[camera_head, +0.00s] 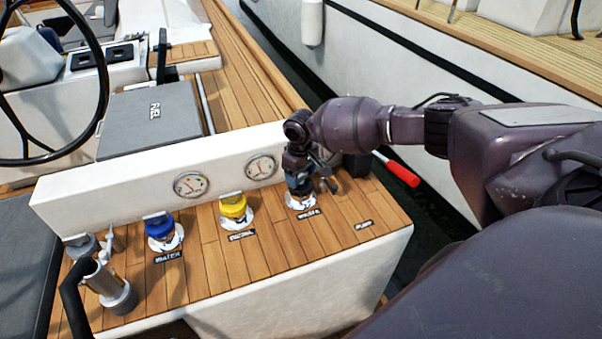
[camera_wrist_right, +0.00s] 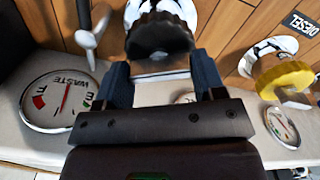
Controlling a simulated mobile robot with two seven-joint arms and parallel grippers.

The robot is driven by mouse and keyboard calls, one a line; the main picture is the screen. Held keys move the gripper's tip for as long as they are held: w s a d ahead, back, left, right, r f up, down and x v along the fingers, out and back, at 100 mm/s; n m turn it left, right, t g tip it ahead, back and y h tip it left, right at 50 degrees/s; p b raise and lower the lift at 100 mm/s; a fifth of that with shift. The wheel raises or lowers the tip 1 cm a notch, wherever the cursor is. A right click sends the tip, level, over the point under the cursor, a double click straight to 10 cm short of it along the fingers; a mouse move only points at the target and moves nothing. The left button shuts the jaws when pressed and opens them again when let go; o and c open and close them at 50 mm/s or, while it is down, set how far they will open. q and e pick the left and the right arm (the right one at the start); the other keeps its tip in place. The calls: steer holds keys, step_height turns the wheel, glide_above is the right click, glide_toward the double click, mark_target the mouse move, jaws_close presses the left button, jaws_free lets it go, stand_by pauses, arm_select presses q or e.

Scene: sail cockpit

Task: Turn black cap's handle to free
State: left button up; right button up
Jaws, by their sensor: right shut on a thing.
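The black cap (camera_head: 299,190) sits on a round white deck plate (camera_head: 300,202) in the wooden top of the cockpit bench. In the right wrist view, the black cap (camera_wrist_right: 160,38) is just beyond my fingers. My right gripper (camera_head: 302,178) reaches it from above. In the wrist view, the two fingers of this gripper (camera_wrist_right: 162,82) stand on either side of the cap's pale handle flap (camera_wrist_right: 160,73) and are shut on it. The fingers partly hide the handle, and its exact angle is hard to tell. My left gripper is not in view.
A yellow cap (camera_head: 233,207) and a blue cap (camera_head: 159,227) stand to the left. A grey pump fitting (camera_head: 108,285) is at the bench's left end. A red-tipped lever (camera_head: 400,170) sticks out at the right.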

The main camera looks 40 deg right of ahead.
steer(key=n, duration=0.6)
steer(key=shift+n, duration=0.3)
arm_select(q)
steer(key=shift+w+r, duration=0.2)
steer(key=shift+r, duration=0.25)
arm_select(e)
steer(key=n, duration=0.6)
steer(key=o, duration=0.9)
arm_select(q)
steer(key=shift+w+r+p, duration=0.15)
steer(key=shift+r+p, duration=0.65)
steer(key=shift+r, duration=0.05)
arm_select(e)
step_height(320, 180, up, 11)
steer(key=shift+f, duration=0.1)
